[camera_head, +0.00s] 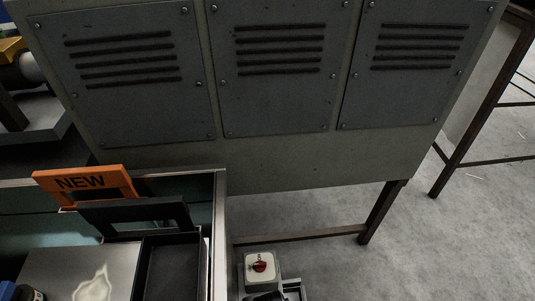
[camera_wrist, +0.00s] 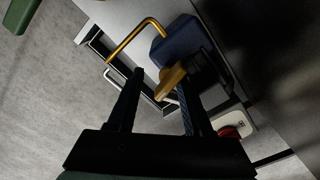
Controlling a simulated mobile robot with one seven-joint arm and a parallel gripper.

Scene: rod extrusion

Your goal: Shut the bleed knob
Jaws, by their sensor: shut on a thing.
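My gripper (camera_wrist: 161,76) shows in the wrist view with two dark fingers, shut on a brass-yellow knob-like piece (camera_wrist: 172,77) at the fingertips. The piece is tilted and sits beside a dark blue block (camera_wrist: 178,42); the fingers partly hide where it joins. I cannot tell for certain that it is the bleed knob. A red knob (camera_wrist: 231,131) on a white plate is right of the right finger, apart from it. The red knob also shows in the head view (camera_head: 262,266), low in the middle. My gripper is not clear in the head view.
A bent yellow rod (camera_wrist: 133,39) rises left of the blue block. A grey cabinet (camera_head: 270,160) with slotted panels fills the back. An orange NEW sign (camera_head: 83,184) and black tray (camera_head: 168,268) are at lower left. Grey floor (camera_head: 400,250) is open at right.

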